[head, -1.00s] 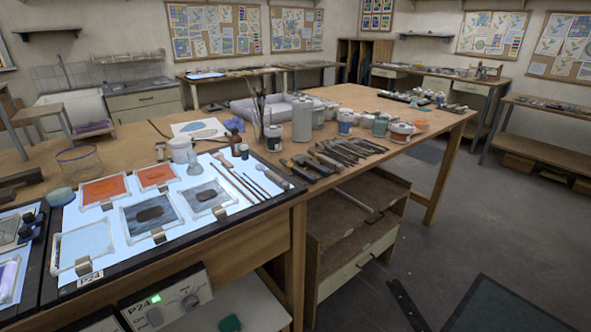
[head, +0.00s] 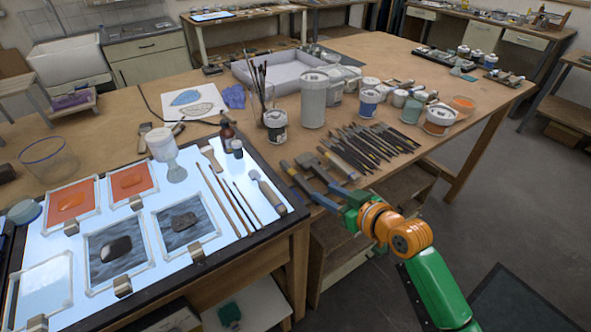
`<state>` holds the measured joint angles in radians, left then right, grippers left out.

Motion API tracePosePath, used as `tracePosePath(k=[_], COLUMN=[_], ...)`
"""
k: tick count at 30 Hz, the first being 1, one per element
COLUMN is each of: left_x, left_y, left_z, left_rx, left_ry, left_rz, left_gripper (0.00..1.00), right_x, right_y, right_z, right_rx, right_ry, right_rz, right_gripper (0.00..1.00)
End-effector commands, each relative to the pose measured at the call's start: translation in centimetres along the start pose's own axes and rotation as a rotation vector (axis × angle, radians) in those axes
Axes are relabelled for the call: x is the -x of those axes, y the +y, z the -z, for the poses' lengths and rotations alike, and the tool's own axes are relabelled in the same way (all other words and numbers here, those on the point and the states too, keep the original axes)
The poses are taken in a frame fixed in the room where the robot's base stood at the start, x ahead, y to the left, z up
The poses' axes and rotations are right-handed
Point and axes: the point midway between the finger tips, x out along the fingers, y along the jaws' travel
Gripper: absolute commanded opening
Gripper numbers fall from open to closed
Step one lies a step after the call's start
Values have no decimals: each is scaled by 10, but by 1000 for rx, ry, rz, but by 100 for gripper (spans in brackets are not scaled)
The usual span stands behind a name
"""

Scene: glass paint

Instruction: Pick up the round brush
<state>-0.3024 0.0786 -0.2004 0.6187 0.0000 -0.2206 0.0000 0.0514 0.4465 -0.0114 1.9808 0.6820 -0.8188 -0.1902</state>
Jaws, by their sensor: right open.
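Several slim brushes lie on the lit glass panel of the light table: a long brown-handled brush (head: 226,200), another beside it (head: 235,205) and a thin dark one (head: 248,205). A thicker, pale-handled tool (head: 268,194) lies to their right near the panel's edge. A short, wide brush (head: 211,157) lies behind them. I cannot tell for sure which is the round brush. My right gripper (head: 303,172) is open, low over the table's front edge, to the right of the brushes and apart from them. My left gripper is out of view.
Hand tools (head: 345,165) and a row of dark-handled tools (head: 372,145) lie just beyond my right gripper.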

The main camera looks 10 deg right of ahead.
Motion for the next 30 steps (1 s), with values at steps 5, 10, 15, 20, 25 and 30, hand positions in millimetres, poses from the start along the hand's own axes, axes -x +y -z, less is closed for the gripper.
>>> tracePosePath(k=[5, 10, 15, 20, 25, 30], left_x=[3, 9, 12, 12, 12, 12], left_y=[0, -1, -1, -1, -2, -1], left_z=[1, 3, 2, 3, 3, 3], left_rx=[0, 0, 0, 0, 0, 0], left_ry=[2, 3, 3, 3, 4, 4], left_rz=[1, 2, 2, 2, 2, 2], left_gripper=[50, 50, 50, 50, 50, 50], right_x=[-11, -30, -62, -72, -72, -71], right_y=[0, -1, -2, -3, -3, -3], right_z=[1, 4, 3, 2, 2, 2], right_rx=[-6, -5, -4, -1, -1, -1], right_ry=[2, 0, 0, -1, -1, -1], right_rz=[0, -1, -2, -2, -2, -3], right_gripper=[42, 42, 42, 42, 37, 0])
